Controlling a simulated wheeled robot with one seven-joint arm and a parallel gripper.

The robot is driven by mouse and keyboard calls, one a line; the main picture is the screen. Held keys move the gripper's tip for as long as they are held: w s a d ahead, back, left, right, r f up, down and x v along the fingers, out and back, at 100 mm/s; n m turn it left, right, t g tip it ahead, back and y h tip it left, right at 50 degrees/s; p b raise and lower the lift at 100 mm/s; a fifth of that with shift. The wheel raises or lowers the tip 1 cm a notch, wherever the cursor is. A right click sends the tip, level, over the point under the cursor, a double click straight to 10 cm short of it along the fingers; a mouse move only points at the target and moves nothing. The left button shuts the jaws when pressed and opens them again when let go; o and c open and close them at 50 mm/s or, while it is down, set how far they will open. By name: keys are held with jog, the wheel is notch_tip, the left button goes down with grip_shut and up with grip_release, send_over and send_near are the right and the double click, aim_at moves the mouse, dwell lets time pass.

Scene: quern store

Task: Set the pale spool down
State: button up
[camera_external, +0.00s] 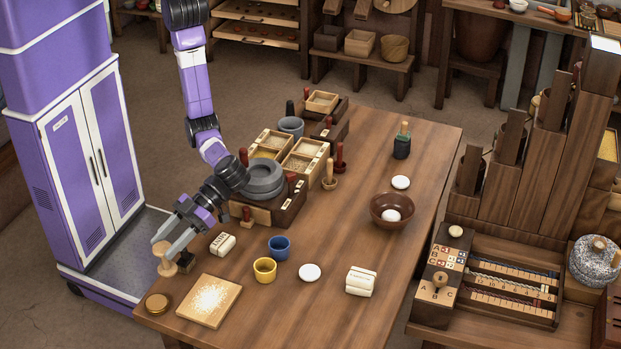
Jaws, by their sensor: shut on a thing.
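The pale spool (166,260) is a light wooden piece with a wide round top and bottom, at the left edge of the table (340,235). My gripper (169,249) reaches down from above right and its grey fingers are shut on the spool. The spool looks upright. I cannot tell whether its base touches the tabletop or hangs slightly above or beyond the edge. A small dark block (185,262) is just right of the spool, close to the fingers.
A square board with pale grains (210,300), a round brown lid (157,304) and a cream block (222,244) lie nearby. A yellow cup (264,270) and blue cup (279,247) stand further right. Free tabletop lies between the small block and the square board.

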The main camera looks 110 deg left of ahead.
jog(key=shift+f, duration=3.2)
jog(key=shift+f, duration=0.1)
jog(key=o, duration=1.4)
jog(key=shift+r, duration=0.2)
jog(key=b+v, duration=0.1)
jog(key=v, duration=0.1)
jog(key=shift+w+a, duration=0.2)
jog(key=shift+a, duration=0.15)
notch_tip(320, 180, up, 7)
jog(key=shift+a+r, duration=0.1)
jog(key=shift+r, duration=0.05)
